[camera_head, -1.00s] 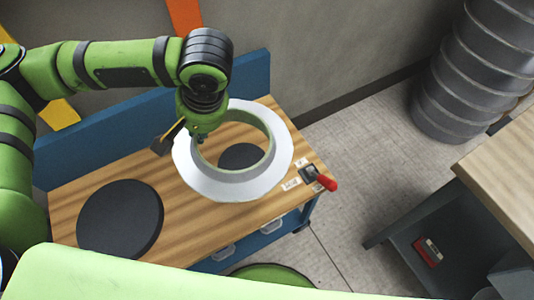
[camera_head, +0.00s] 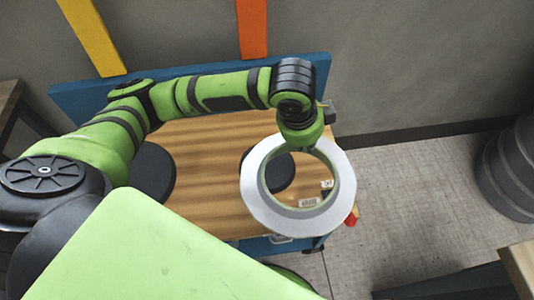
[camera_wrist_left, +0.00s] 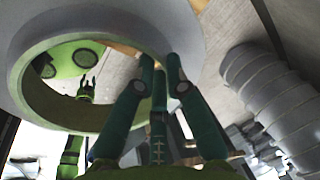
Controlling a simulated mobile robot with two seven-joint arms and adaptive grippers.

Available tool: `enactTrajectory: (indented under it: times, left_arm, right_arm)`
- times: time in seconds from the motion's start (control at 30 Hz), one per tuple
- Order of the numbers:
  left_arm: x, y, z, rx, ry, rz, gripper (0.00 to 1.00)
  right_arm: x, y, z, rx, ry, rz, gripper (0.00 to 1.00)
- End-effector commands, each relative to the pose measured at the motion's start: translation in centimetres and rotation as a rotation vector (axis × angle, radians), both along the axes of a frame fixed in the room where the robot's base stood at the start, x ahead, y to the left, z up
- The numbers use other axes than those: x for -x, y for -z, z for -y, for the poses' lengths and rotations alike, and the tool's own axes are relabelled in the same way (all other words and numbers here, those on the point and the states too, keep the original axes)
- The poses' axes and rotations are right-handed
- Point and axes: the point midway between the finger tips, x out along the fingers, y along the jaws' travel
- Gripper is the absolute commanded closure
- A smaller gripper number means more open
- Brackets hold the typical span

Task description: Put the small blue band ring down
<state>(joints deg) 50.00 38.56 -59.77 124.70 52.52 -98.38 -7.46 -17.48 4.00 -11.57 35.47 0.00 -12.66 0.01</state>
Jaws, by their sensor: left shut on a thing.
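My left gripper (camera_head: 303,147) is shut on the rim of a pale grey-white ring (camera_head: 258,205) with a wide flange and a greenish inner wall. No blue band shows on it. In the head view the ring hangs over the right end of the wooden bench top (camera_head: 210,205), tilted, apparently above it. In the left wrist view the dark green fingers (camera_wrist_left: 160,75) meet the rim of the ring (camera_wrist_left: 30,35). My right gripper (camera_wrist_left: 86,90) shows small through the ring's opening, its fingers seemingly apart, and holds nothing visible. It is out of the head view.
A black disc (camera_head: 152,172) lies on the bench at left, and another (camera_head: 282,172) shows partly through the ring. White labels (camera_head: 309,202) lie near the bench's right end. A blue back panel (camera_head: 80,95) edges the bench. A grey ribbed drum (camera_head: 510,170) stands at right.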

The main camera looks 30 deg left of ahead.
Motion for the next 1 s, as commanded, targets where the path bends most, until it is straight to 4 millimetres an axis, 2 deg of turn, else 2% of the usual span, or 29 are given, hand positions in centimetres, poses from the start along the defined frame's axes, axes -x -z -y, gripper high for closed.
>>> enactTrajectory:
  times: [0.03,0.3,0.57,0.67,1.0]
  left_arm:
    - [-0.1,1.1,0.1,0.005,0.065,-0.008,1.00]
    - [-0.8,4.0,0.1,0.004,0.385,-0.023,1.00]
    - [-1.3,5.3,-0.3,-0.001,0.513,-0.025,1.00]
    - [-2.1,6.0,-1.3,-0.002,0.518,-0.027,1.00]
    - [-7.0,10.4,-6.9,-0.003,0.516,-0.027,1.00]
  right_arm:
    - [0.0,0.7,0.0,0.000,-0.001,0.000,0.60]
    - [-0.2,2.0,0.5,0.007,-0.002,0.002,0.60]
    - [-0.4,2.3,0.8,0.010,-0.003,0.005,0.60]
    - [-0.4,2.4,0.8,0.011,-0.002,0.006,0.60]
    - [-0.5,2.6,0.9,0.011,-0.001,0.007,0.60]
